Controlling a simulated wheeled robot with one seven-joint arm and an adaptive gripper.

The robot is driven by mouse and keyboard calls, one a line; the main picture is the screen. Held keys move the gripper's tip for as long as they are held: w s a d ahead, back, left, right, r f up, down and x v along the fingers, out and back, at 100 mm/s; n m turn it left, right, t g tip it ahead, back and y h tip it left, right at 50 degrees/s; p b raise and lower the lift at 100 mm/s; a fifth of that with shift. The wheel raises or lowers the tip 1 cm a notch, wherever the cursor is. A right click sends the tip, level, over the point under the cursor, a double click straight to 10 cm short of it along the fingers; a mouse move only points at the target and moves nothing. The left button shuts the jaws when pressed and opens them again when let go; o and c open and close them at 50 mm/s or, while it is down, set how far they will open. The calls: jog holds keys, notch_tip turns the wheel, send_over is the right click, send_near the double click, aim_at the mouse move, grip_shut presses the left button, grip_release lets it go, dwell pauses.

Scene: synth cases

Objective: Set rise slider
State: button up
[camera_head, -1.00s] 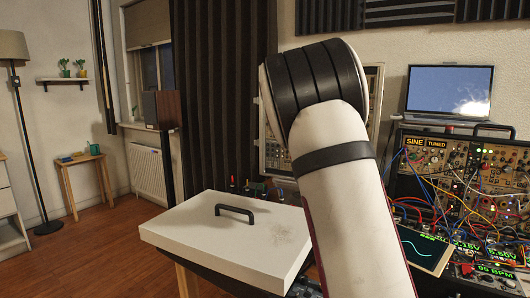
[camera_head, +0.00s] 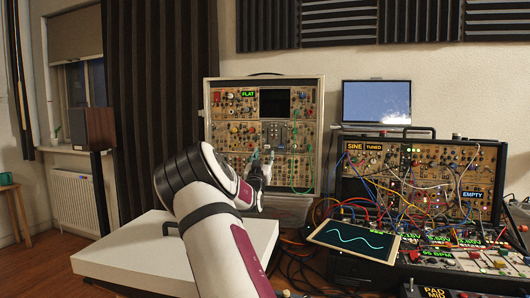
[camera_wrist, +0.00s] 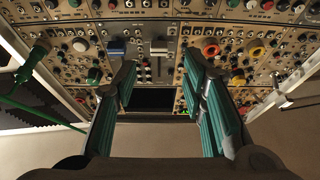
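The tall synth case (camera_head: 214,125) stands upright behind the white lid. Its slider module (camera_head: 276,133) is partly behind my gripper (camera_head: 263,157). In the wrist view, my gripper (camera_wrist: 158,70) is open, with teal-padded fingers on either side and nothing between them. The slider module faces it, with a blue slider cap (camera_wrist: 116,51) near the left finger and a white slider cap (camera_wrist: 159,47) roughly centred between the fingers. No contact shows. The labels are too small to read, so I cannot tell which slider is rise.
A white lid (camera_head: 110,262) lies at front left. At right are a second patched case (camera_head: 489,160), a tablet with a wave trace (camera_head: 355,239) and a laptop (camera_head: 376,101). Knobs, including a red one (camera_wrist: 210,47) and a green one (camera_wrist: 94,75), surround the sliders. Cables hang nearby.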

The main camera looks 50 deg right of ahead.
aim_at(267, 146)
jog(key=shift+x, duration=2.6)
grip_shut()
